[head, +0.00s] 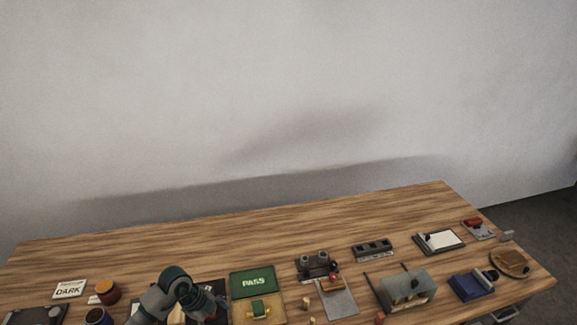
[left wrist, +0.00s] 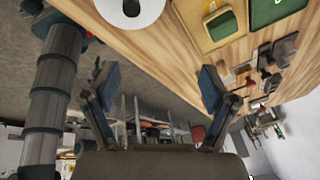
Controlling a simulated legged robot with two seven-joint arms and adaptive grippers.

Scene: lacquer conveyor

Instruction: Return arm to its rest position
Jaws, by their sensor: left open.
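My left gripper (left wrist: 157,76) is open in the left wrist view, its two dark blue-grey fingers spread wide with nothing between them. It hangs near the table's edge, with the floor showing behind the fingers. In the head view one of my arms (head: 172,293) shows at the bottom, bent, left of the green PASS panel (head: 250,281). Its gripper cannot be made out there. My right gripper is not in view.
The wooden table (head: 300,223) has a clear back strip. Along its front stand a DARK card (head: 69,289), a red-brown jar (head: 107,291), a yellow tray (head: 237,312), a grey box fixture (head: 408,283), a blue block (head: 468,287) and a round wooden board (head: 513,265).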

